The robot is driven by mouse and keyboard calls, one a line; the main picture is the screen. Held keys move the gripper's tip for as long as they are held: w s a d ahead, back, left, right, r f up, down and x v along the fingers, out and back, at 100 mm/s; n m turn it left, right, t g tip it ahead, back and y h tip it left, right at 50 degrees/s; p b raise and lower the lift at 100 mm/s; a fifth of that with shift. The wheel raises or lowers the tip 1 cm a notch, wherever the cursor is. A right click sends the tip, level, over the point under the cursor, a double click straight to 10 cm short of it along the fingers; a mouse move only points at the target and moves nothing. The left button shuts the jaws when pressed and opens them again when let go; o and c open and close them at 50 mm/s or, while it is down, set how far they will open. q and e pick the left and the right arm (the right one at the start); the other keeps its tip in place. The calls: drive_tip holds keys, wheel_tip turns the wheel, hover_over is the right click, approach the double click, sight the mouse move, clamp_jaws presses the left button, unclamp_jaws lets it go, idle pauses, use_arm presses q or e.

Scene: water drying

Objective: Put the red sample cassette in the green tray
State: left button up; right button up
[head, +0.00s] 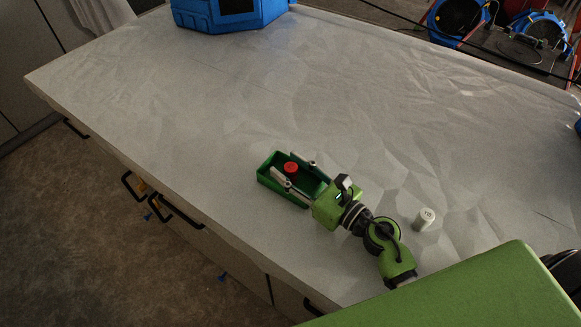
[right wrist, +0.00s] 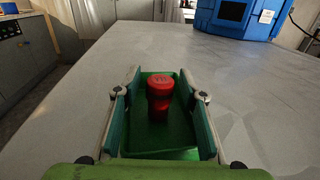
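The red sample cassette (head: 291,168) is a small red cylinder with a round top. It stands upright inside the green tray (head: 266,176) on the white table. My right gripper (head: 296,172) reaches over the tray from the lower right, with one finger on each side of the cassette. In the right wrist view the cassette (right wrist: 159,100) stands in the tray (right wrist: 140,141) between the spread fingers (right wrist: 160,97), with a gap on both sides. The gripper is open and holds nothing. My left gripper is not in view.
A white cylinder with a dark label (head: 425,218) stands on the table to the right of my right arm. A blue case (head: 215,14) sits at the far edge, also in the right wrist view (right wrist: 245,14). The table's middle is clear.

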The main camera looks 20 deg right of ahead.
drive_tip(key=shift+r, duration=0.25)
drive_tip(key=b+v, duration=0.1)
drive_tip(key=v, duration=0.2)
drive_tip(key=b+v, duration=0.2)
drive_tip(key=v, duration=0.2)
drive_tip(key=b+v, duration=0.1)
drive_tip(key=v, duration=0.2)
drive_tip(key=shift+s+d+f, duration=0.15)
drive_tip(key=shift+s+f, duration=0.05)
drive_tip(key=shift+f, duration=0.15)
drive_tip(key=shift+s+d+r+b, duration=0.15)
drive_tip(key=shift+s+d+b, duration=0.2)
drive_tip(key=shift+s, duration=0.2)
drive_tip(key=shift+s+r, duration=0.1)
drive_tip(key=shift+s, duration=0.05)
